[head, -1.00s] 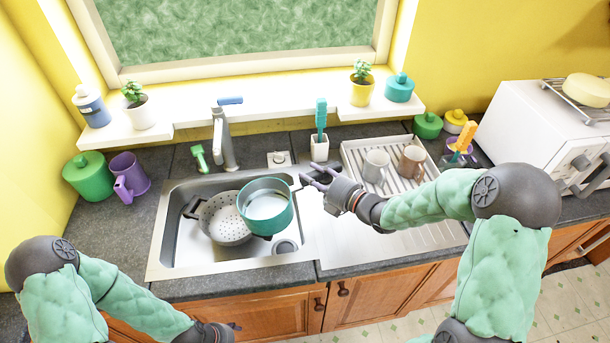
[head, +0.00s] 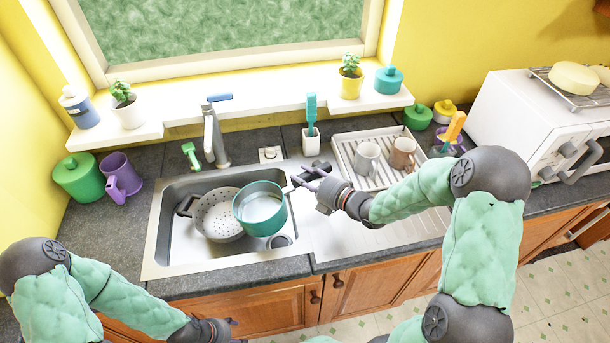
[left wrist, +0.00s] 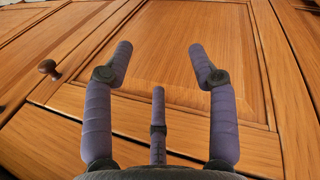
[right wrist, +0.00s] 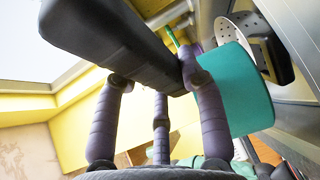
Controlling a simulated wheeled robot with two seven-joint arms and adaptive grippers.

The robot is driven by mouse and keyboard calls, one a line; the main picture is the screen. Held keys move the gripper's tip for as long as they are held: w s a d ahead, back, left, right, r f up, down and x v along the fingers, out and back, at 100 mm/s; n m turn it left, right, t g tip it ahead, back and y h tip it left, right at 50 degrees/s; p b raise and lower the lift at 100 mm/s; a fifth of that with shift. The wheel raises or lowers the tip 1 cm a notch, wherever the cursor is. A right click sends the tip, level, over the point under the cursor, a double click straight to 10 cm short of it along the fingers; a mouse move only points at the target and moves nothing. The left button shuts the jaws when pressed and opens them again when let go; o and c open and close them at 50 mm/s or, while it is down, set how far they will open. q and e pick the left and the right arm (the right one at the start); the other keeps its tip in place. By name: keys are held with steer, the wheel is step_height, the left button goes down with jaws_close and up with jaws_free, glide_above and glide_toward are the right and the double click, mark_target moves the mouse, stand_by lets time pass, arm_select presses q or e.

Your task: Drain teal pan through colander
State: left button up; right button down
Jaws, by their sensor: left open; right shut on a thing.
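The teal pan (head: 272,224) is held over the sink, beside and partly in front of the colander, with whitish contents or a pale inside showing. My right gripper (head: 312,176) is shut on its dark handle; the right wrist view shows the fingers on the handle (right wrist: 105,35) and the teal pan side (right wrist: 236,92). The grey perforated colander (head: 216,214) sits in the sink basin; its right edge is hidden by the pan. The pan looks tilted a little. My left gripper (head: 232,325) is open and empty, low in front of the cabinet; the left wrist view shows its spread fingers (left wrist: 160,65).
The sink (head: 165,215) has a drain to the right of the colander. The faucet (head: 214,140) stands behind it. A rack (head: 345,158) with two mugs is to the right. A purple mug (head: 121,178) and green canister (head: 79,178) stand on the left counter.

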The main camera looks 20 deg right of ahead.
steer(key=shift+w+a+r+n+g+h+p, duration=0.15)
steer(key=shift+w+r+g+h+p, duration=0.15)
steer(key=shift+r+p, duration=0.8)
steer(key=shift+w+a+r+n+g+h+p, duration=0.15)
steer(key=shift+r+g+p, duration=0.3)
steer(key=shift+p, duration=1.4)
steer(key=shift+w+a+r+n+g+h+p, duration=0.15)
steer(key=shift+a+r+g+h+p, duration=0.15)
steer(key=shift+r+p, duration=0.8)
steer(key=shift+d+f, duration=0.1)
steer(key=shift+f, duration=0.4)
steer(key=shift+s+f+b, duration=0.15)
steer(key=shift+f+b, duration=0.25)
steer(key=shift+b, duration=0.15)
steer(key=shift+r+g, duration=0.25)
steer(key=shift+r, duration=0.2)
steer(key=shift+w+a+r+h, duration=0.25)
steer(key=shift+w+a+r, duration=0.05)
steer(key=shift+w+a+r+n+g+h+p, duration=0.3)
steer(key=shift+w+a+r+g+h, duration=0.1)
steer(key=shift+a+r+g+h, duration=0.25)
steer(key=shift+d+f, duration=0.1)
steer(key=shift+d, duration=0.1)
